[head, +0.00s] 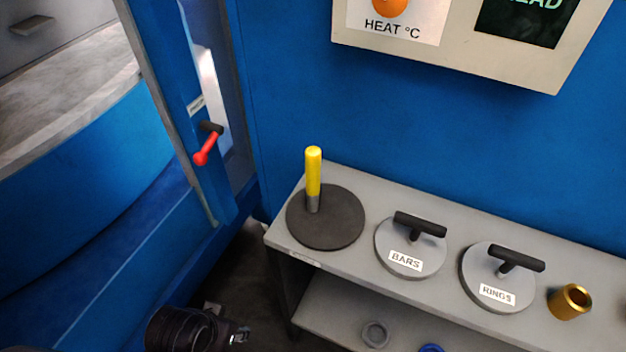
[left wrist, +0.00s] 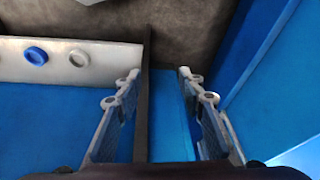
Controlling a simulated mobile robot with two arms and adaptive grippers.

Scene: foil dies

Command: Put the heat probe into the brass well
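The heat probe (head: 313,172), a yellow handle with a grey lower part, stands upright on a dark round base (head: 338,230) at the shelf's left end. Its lower tip is hidden. The brass well (head: 569,301), a short gold cylinder with a dark opening, is at the right of the same shelf, apart from the probe. My left gripper (head: 240,335) is low at the bottom left of the head view, in front of and below the shelf. In the left wrist view the left gripper (left wrist: 160,90) has its fingers apart with nothing between them. My right gripper is not in view.
Two grey discs with black T-handles, labelled BARS (head: 402,262) and RINGS (head: 497,294), stand between probe and well. A lower shelf holds a grey ring (head: 375,334) and a blue ring (head: 431,348). A HEAT °C panel (head: 450,55) overhangs behind. A red-knobbed lever (head: 206,149) is at left.

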